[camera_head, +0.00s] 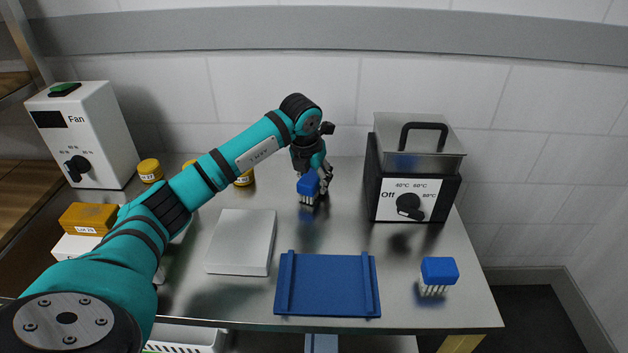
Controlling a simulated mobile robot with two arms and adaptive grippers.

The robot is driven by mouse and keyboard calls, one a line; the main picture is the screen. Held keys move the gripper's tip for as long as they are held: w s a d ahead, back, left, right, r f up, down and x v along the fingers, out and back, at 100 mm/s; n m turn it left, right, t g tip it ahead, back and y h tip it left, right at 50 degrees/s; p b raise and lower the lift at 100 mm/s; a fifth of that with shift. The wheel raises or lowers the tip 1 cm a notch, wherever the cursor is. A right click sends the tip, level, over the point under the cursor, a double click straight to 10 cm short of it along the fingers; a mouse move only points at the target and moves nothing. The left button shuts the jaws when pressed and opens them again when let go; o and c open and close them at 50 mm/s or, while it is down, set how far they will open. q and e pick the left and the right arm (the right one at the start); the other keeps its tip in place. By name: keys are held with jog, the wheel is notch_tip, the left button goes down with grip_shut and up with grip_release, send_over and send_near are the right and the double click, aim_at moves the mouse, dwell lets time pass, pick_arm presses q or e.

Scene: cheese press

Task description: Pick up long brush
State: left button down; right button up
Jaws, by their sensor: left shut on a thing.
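A blue-topped brush (307,186) with pale bristles pointing down is at the middle back of the steel table. My left gripper (323,176) reaches over from the left and is shut on this brush, at its blue block. The brush looks about upright; I cannot tell whether its bristles touch the table. A second blue-topped brush (438,271) with pale bristles stands at the right front of the table, apart from the gripper. Which of the two is the long one is hard to tell. My right gripper is not in view.
A blue tray (328,284) and a white block (241,242) lie at the front middle. A black and steel heater with a lid (410,190) stands right of the gripper. A fan box (84,135) and yellow-lidded jars (150,170) are at the left.

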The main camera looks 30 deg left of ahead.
aim_at(314, 174)
pick_arm(q)
jog(key=shift+r, duration=0.5)
jog(key=v, duration=0.3)
jog(key=shift+w+d, duration=0.1)
jog(key=shift+d, duration=0.05)
jog(key=s+d, duration=0.2)
jog(key=s, duration=0.2)
jog(key=s+d, duration=0.3)
jog(key=s, duration=0.1)
jog(key=s+d+r, duration=0.1)
jog(key=s+d, duration=0.1)
jog(key=s, duration=0.2)
jog(key=shift+s+d+r, duration=0.1)
jog(key=shift+d, duration=0.15)
jog(key=shift+s+d, duration=0.2)
jog(key=shift+s, duration=0.2)
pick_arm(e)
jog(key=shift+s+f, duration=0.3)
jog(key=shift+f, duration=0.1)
pick_arm(q)
jog(key=c, duration=1.5)
grip_release()
jog(key=shift+c, duration=1.3)
